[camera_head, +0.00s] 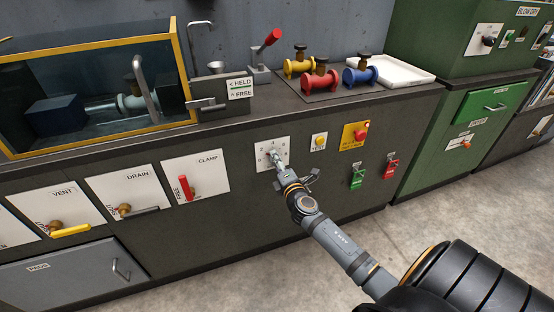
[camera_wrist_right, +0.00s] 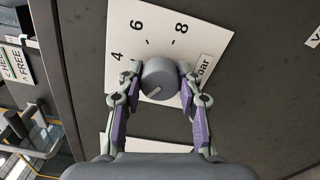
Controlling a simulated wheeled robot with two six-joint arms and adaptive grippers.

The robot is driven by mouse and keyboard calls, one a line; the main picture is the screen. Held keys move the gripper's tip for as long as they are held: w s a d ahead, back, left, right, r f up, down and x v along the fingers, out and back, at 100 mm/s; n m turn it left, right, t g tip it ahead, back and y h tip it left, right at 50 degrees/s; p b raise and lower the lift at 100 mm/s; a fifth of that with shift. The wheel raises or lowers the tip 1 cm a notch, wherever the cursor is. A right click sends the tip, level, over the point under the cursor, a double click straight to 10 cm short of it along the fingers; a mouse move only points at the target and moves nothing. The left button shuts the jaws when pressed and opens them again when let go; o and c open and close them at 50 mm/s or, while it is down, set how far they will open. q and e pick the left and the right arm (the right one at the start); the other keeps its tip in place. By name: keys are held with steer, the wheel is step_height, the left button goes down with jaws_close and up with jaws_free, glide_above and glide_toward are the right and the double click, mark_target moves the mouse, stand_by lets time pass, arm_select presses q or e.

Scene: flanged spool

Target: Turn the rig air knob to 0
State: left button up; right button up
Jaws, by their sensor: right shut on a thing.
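The rig air knob is a round grey knob (camera_wrist_right: 160,76) on a white dial plate (camera_wrist_right: 143,30) marked 4, 6, 8 and "bar". A short pale line on the knob's face slants toward the lower left in the right wrist view. The fingers hide other marks of the scale. My right gripper (camera_wrist_right: 160,84) is shut on the knob, one finger on each side. In the head view the dial plate (camera_head: 262,146) is on the dark cabinet front, and my right gripper (camera_head: 280,164) reaches it from the lower right. My left gripper is not in view.
Valves and a white tray (camera_head: 402,76) stand on top.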

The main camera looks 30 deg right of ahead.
steer(key=n+p, duration=0.1)
steer(key=n, duration=0.2)
steer(key=shift+n, duration=0.3)
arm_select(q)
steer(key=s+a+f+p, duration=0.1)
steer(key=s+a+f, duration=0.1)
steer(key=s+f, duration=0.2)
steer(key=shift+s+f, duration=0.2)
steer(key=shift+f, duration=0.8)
arm_select(e)
steer(key=shift+n, duration=2.3)
steer(key=shift+f, duration=0.1)
steer(key=o, duration=1.2)
steer(key=v, duration=1.2)
